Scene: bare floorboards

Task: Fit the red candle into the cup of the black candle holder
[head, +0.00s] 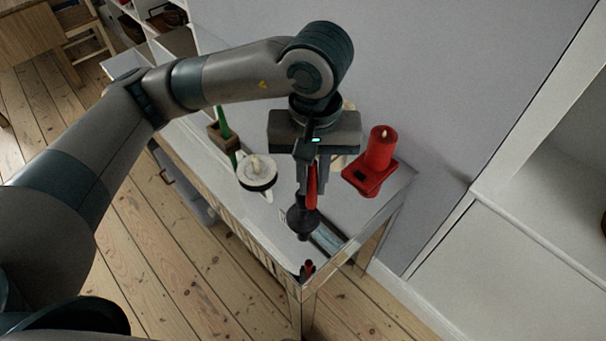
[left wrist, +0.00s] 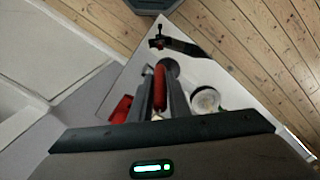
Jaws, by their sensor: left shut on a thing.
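My left gripper (head: 311,190) is shut on the slim red candle (head: 312,184), which points down between the fingers. In the left wrist view the candle (left wrist: 160,88) shows between the two fingers (left wrist: 160,100). The black candle holder (head: 303,219) is directly below the fingertips on the white table, partly hidden by them. In the left wrist view the holder (left wrist: 171,68) shows just beyond the candle's end. The candle's lower end overlaps the holder's top in the head view; I cannot tell whether it is inside the cup. My right gripper is not in view.
A thick red candle (head: 381,149) on a red stand is to the right. A white candle dish (head: 256,173) and a green candle (head: 222,122) in a wooden holder are to the left. A small red and black object (head: 307,269) lies at the table's near corner (head: 298,289).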

